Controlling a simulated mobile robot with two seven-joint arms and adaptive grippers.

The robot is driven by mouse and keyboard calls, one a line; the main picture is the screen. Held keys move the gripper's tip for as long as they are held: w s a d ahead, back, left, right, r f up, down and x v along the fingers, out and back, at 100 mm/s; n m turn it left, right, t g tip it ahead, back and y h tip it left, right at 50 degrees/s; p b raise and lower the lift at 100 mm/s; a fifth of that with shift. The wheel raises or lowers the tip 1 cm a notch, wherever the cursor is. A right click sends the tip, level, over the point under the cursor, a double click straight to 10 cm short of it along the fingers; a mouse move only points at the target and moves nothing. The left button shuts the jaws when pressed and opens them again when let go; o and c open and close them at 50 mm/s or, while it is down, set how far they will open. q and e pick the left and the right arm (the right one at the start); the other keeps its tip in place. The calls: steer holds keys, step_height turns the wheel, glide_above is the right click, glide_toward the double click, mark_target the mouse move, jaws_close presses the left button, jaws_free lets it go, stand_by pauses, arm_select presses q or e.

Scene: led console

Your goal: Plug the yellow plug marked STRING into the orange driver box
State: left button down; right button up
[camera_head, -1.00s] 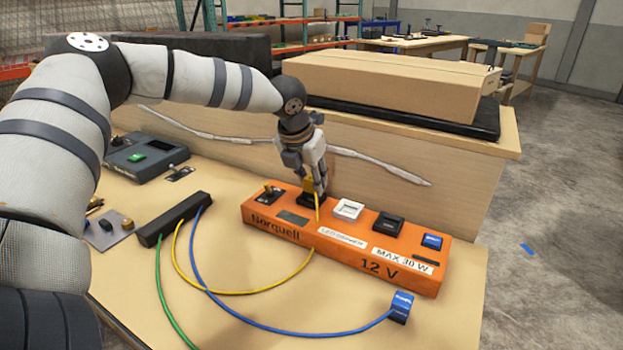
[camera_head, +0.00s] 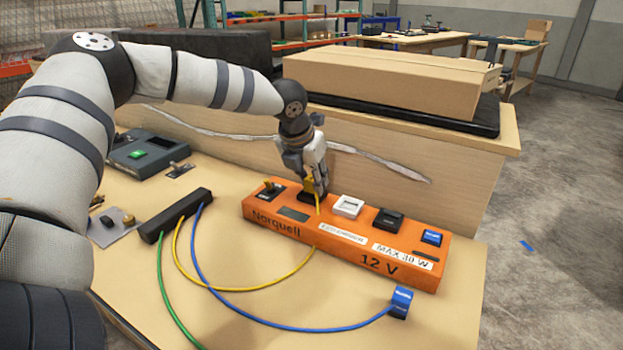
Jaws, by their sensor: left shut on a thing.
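The orange driver box (camera_head: 305,237) lies on the table, with a row of sockets and switches on its top. My left gripper (camera_head: 314,186) is over the top of the box, left of its middle, pointing down. It is shut on the yellow plug (camera_head: 309,185), which is at a black socket on the box. The fingers partly hide the plug, and I cannot tell how deep it sits or read its mark. Its yellow cable (camera_head: 252,291) loops left to a black bar (camera_head: 176,215). My right gripper is not in view.
A blue plug (camera_head: 401,302) on a blue cable lies in front of the box. A green cable (camera_head: 174,301) also leaves the black bar. A grey device with a green button (camera_head: 139,154) stands at the back left. A wooden panel (camera_head: 400,182) rises behind the box.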

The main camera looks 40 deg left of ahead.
arm_select(q)
steer(key=shift+s+f, duration=0.35)
steer(key=shift+f, duration=0.35)
steer(key=c, duration=1.3)
jaws_free()
steer(key=shift+f, duration=0.1)
steer(key=shift+o, duration=0.3)
steer(key=shift+w+f, duration=0.1)
steer(key=shift+w, duration=0.05)
steer(key=shift+r, duration=0.3)
steer(key=o, duration=0.8)
steer(key=shift+w, duration=0.1)
steer(key=shift+c, duration=0.2)
steer(key=shift+r, duration=0.15)
